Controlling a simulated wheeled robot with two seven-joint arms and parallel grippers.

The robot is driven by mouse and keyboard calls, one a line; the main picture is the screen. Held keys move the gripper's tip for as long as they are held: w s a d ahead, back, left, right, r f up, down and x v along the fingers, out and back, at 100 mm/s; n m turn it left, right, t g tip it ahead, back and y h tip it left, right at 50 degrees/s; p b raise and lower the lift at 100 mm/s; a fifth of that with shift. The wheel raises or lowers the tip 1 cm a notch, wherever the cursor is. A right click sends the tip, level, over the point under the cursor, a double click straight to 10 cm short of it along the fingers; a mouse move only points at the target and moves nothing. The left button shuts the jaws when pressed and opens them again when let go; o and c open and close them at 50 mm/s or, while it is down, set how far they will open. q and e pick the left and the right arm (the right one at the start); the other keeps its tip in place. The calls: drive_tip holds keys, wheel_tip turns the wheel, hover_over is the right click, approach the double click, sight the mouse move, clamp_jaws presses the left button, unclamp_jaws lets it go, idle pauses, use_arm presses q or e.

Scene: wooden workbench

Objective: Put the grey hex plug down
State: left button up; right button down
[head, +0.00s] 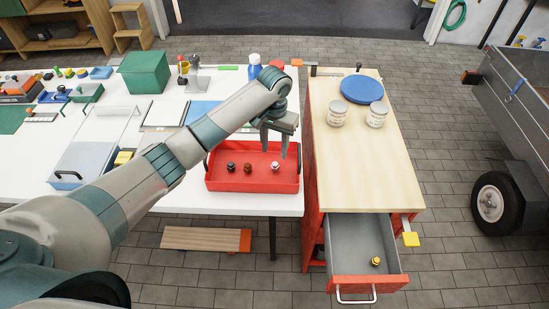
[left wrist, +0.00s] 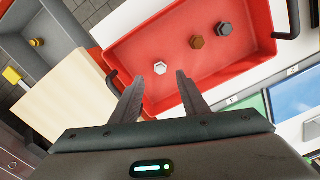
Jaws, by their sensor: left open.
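The light grey hex plug (head: 275,167) stands in the right part of the red tray (head: 225,184). In the left wrist view the grey plug (left wrist: 160,67) shows just beyond the gap between the fingertips. My left gripper (head: 274,148) is open and empty above the tray, pointing down near the grey plug. Its two fingers (left wrist: 160,77) are apart with nothing between them. A brown hex plug (head: 248,168) and a dark hex plug (head: 231,167) stand in the tray left of the grey one. My right gripper is not in view.
A wooden-topped cabinet (head: 370,150) stands to the right, with two jars and a blue plate (head: 362,89) on it. Its open drawer (head: 345,245) holds a yellow plug (head: 375,261). The tray has black handles and raised walls.

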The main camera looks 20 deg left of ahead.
use_arm(q)
drive_tip(key=shift+r, duration=1.6)
